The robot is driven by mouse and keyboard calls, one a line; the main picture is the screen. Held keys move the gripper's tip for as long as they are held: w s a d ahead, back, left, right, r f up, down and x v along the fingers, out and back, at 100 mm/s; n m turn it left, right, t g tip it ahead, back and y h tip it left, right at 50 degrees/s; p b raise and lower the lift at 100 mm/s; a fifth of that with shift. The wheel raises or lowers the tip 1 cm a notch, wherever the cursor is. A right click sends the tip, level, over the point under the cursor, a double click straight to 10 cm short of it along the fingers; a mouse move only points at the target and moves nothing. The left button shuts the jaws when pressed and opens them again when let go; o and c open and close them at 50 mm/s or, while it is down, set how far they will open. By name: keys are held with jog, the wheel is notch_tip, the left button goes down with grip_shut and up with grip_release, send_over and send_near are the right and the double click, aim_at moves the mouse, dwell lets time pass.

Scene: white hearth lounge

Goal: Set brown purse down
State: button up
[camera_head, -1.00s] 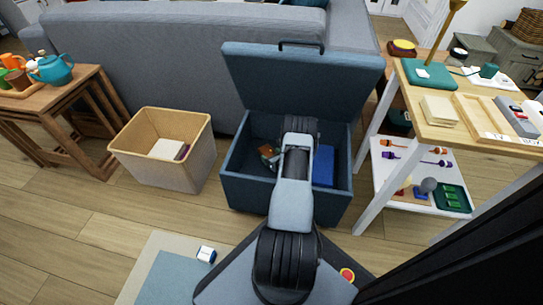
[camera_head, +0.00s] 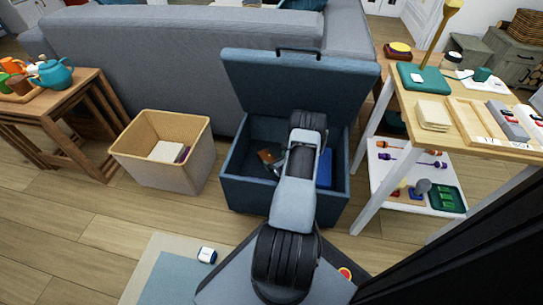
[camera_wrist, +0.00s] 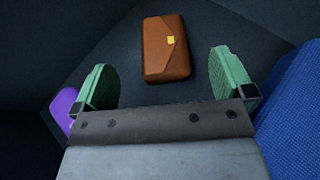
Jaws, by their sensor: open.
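The brown purse (camera_wrist: 166,50) lies flat on the dark floor of the storage box, with a small yellow clasp on its flap. In the head view the purse (camera_head: 266,156) shows as a small brown patch inside the box. My gripper (camera_wrist: 165,75) is open, its two green finger pads wide apart. The purse lies beyond and between the fingertips in the wrist view, and neither pad touches it. The storage box (camera_head: 232,190) is dark blue with its lid (camera_head: 300,85) raised. My arm hides part of the box's inside.
A blue item (camera_wrist: 292,105) stands right of my gripper inside the box, and a purple item (camera_wrist: 64,104) lies at the left. A tan bin (camera_head: 185,168) stands left of the box. A white-legged table (camera_head: 365,180) stands close on the right. The sofa is behind.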

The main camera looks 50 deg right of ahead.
jog(key=shift+p+v, duration=0.35)
jog(key=shift+v, duration=0.9)
jog(key=w+a+r+n+y, duration=0.8)
jog(key=w+a+r+n, duration=0.15)
jog(key=a+r, duration=0.3)
jog(key=s+a+r+n+g+y, duration=0.1)
jog(key=a+r+n+g+y, duration=0.2)
jog(key=a+r+n+g, duration=0.55)
jog(key=s+a+r+n+g+h, duration=0.1)
jog(key=s+a+r+n, duration=0.35)
jog(key=a, duration=0.25)
jog(key=s+a+r+n+g, duration=0.2)
jog(key=s+a+r+n, duration=0.2)
jog(key=a+n, duration=0.25)
jog(key=s+a+r+n+t+h, duration=0.1)
jog(key=s+a+r+n+h, duration=0.1)
jog(key=s+r+n+h, duration=0.4)
jog(key=shift+s+a+n+h, duration=0.2)
jog(key=shift+s+n+h, duration=0.3)
jog(key=shift+s+n, duration=1.15)
jog(key=shift+w+r, duration=0.1)
jog(key=shift+w, duration=0.1)
